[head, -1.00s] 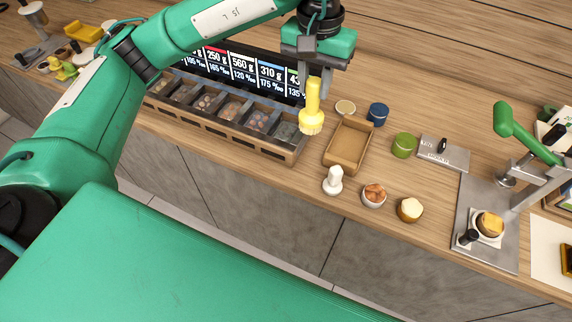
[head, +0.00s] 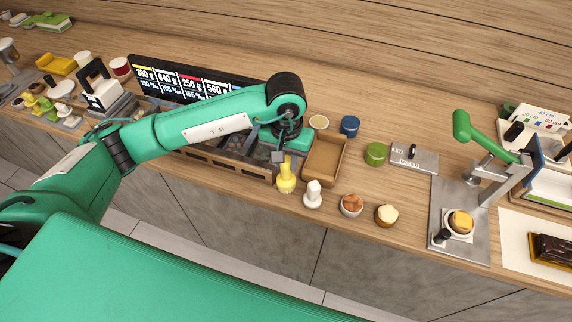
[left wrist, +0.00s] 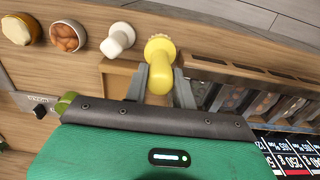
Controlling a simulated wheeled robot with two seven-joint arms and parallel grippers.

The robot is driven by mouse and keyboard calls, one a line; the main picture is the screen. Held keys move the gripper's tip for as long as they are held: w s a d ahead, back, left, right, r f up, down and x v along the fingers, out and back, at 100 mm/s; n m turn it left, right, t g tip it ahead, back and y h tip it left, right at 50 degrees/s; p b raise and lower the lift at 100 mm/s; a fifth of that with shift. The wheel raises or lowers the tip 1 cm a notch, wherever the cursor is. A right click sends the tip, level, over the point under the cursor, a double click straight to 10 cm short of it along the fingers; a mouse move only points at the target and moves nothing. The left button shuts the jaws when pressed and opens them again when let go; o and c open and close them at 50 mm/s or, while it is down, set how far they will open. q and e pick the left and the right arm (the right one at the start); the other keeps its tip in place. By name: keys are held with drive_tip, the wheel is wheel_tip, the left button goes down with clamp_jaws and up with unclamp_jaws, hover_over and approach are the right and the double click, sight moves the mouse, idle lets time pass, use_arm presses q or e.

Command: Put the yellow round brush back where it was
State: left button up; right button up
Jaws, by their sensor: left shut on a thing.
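The yellow round brush (head: 286,176) is upright, bristles down, at the counter's front strip, between the compartment rack and a white brush-like piece. My left gripper (head: 280,154) is shut on its handle from above and behind. In the left wrist view the yellow brush (left wrist: 160,62) sits between the two fingers (left wrist: 158,88). I cannot tell whether its bristles touch the counter. The white piece (head: 313,195) stands just right of it and also shows in the left wrist view (left wrist: 118,40). My right gripper is not in view.
A brown open tray (head: 324,160) lies right behind the brush. The compartment rack (head: 230,166) is to the left. A bowl of brown pieces (head: 351,205) and a cream-topped pot (head: 386,215) stand to the right. A green jar (head: 376,154) and a press stand (head: 462,220) are farther right.

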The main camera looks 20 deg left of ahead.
sight(286, 170)
use_arm(q)
wheel_tip(286, 170, down, 3)
drive_tip(key=shift+r+p, duration=0.1)
drive_tip(key=shift+p, duration=0.5)
drive_tip(key=shift+f, duration=0.5)
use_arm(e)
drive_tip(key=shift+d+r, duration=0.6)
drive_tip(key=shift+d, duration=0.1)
use_arm(q)
drive_tip(key=shift+f, duration=0.15)
drive_tip(key=o, duration=1)
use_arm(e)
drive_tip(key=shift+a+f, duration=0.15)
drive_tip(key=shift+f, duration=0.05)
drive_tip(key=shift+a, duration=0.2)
